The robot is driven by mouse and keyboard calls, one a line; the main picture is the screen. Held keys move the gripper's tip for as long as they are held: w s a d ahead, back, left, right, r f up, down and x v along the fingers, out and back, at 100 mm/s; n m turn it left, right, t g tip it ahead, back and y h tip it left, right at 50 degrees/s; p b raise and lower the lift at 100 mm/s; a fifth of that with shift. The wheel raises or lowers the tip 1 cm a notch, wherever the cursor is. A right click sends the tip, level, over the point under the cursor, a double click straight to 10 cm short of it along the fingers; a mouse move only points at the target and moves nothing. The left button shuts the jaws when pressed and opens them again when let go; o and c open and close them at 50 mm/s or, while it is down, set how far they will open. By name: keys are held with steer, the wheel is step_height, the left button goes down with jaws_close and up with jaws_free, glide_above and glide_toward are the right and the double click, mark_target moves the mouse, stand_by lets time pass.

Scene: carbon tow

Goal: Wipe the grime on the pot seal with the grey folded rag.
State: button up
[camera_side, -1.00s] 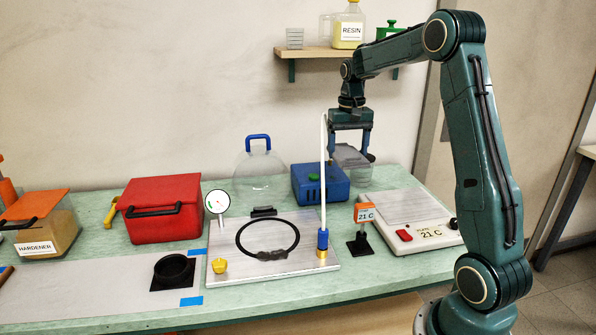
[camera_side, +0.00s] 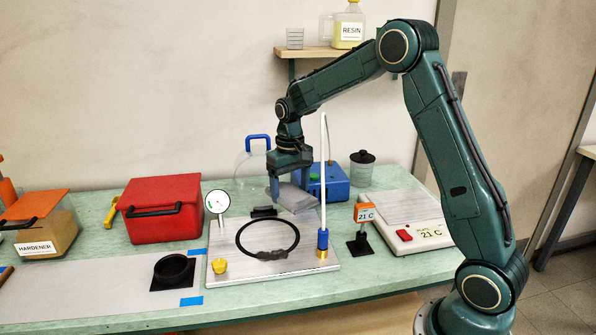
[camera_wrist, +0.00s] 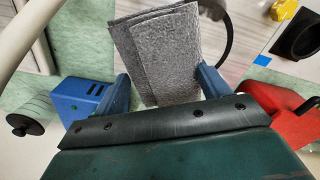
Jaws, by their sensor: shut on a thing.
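My gripper (camera_side: 287,188) is shut on the grey folded rag (camera_side: 298,199), which hangs between its blue fingers. In the wrist view the rag (camera_wrist: 157,55) fills the space between the fingers. The pot seal (camera_side: 239,240) is a black ring on a pale plate at the middle front of the bench. A dark lumpy patch of grime (camera_side: 270,255) lies on the ring's front side. The rag is behind and slightly right of the ring, above the plate's back edge, apart from the seal. In the wrist view the rag hides most of the ring (camera_wrist: 229,38).
A white upright rod with a blue base (camera_side: 323,239) stands on the plate's right side. A round dial (camera_side: 217,201), a black block (camera_side: 263,212) and a yellow knob (camera_side: 219,265) are also there. A blue box (camera_side: 330,187) stands behind; a red case (camera_side: 161,205) is left.

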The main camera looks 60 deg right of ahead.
mark_target(278, 254)
steer(key=a+f+n, duration=0.1)
steer(key=a, duration=0.3)
steer(key=a+f+n, duration=0.1)
steer(key=a+f, duration=0.1)
steer(key=a, duration=0.2)
steer(key=w+a+f+n, duration=0.1)
steer(key=a+f, duration=0.1)
steer(key=a, duration=0.2)
steer(key=shift+a+n, duration=0.15)
steer(key=shift+n, duration=0.15)
steer(key=shift+f, duration=0.1)
steer(key=shift+f, duration=2.25)
steer(key=shift+f, duration=0.65)
steer(key=shift+s+d+f, duration=0.2)
steer(key=shift+s+d, duration=1.45)
steer(key=shift+s, duration=0.05)
